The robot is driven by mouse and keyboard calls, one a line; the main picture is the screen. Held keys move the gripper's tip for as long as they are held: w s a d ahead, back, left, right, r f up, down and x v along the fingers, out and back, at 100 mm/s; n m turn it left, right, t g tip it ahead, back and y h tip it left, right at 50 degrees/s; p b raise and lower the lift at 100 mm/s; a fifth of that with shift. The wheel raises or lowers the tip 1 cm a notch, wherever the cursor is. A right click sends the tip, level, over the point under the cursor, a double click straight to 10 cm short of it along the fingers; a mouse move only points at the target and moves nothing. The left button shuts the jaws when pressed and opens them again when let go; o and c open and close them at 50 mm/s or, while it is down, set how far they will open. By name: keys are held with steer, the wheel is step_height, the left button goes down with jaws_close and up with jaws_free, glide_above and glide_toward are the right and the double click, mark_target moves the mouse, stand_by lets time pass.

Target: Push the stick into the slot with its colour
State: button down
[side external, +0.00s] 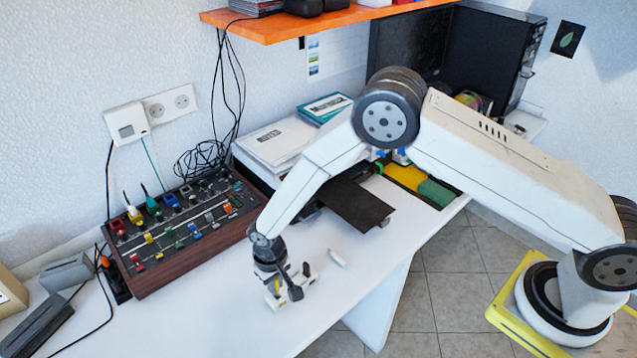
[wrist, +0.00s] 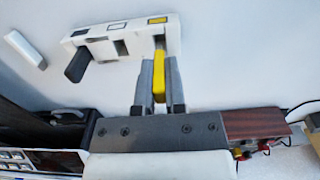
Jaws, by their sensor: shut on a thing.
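My gripper (wrist: 159,85) is shut on a yellow stick (wrist: 159,72), which lines up with the yellow-labelled end. The stick's far end meets the block there; how deep it sits I cannot tell. A black stick (wrist: 77,66) juts from the block's left end. A dark opening shows in the middle. In the side view my gripper (side external: 272,287) is low over the table at the block.
A small white piece (side external: 337,257) lies loose on the table nearby; it also shows in the wrist view (wrist: 25,49). A wood-sided mixer (side external: 180,230) with coloured knobs stands to the left. A black flat platform (side external: 350,205) lies behind. The table front is clear.

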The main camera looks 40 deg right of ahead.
steer(key=shift+f, duration=1.55)
steer(key=c, duration=0.6)
jaws_free()
steer(key=shift+r, duration=3.95)
steer(key=shift+r, duration=0.1)
